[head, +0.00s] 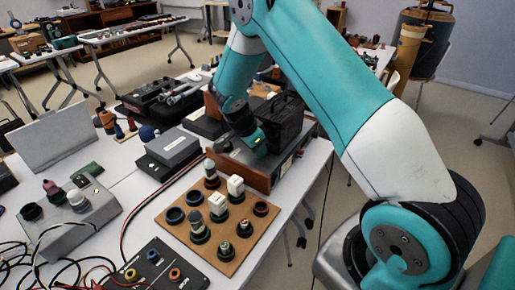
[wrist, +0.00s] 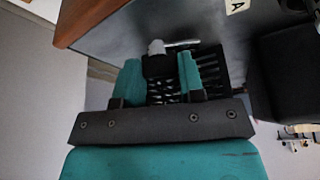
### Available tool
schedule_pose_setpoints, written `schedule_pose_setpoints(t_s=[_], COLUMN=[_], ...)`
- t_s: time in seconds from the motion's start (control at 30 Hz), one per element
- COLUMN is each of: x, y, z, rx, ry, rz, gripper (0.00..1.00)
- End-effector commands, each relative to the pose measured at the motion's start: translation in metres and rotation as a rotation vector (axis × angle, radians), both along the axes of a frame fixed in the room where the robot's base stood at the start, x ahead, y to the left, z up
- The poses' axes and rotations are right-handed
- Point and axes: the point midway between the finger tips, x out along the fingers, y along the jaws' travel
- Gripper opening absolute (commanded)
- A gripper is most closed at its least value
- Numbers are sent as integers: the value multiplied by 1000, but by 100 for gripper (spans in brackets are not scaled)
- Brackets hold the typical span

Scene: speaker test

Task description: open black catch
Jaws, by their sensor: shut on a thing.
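My gripper (wrist: 160,72) shows in the wrist view with its two teal fingers on either side of a small black block, which looks like the black catch (wrist: 157,66). The fingers are shut on it. A light grey lever-like piece (wrist: 172,46) lies just beyond the block, and a black slotted part (wrist: 208,68) shows behind the fingers. In the head view my gripper (head: 256,143) is low at the wood-sided device (head: 258,172), just in front of a black ribbed box (head: 281,122). The catch itself is hidden there by my gripper.
A wooden board (head: 178,231) with several knobs and posts lies in front of the device. A grey-topped box (head: 174,146) stands to the left. A black panel with coloured sockets (head: 153,272) and loose cables are at the front. The table's right edge is close by.

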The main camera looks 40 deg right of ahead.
Motion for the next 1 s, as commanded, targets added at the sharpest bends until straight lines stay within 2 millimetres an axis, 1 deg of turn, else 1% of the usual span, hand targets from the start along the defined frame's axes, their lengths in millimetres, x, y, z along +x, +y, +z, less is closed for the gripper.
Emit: schedule_pose_setpoints(t_s=[0.03,0.2,0.5,0.7,1.0], x=[3,3,3,4,4], y=[-1,-1,-1,-1,0], z=[1,2,3,4,4], rx=[-3,-4,-3,-3,-3], ry=[-12,-13,-14,-16,-18], rz=[34,151,289,322,326], gripper=[12,12,12,12,12])
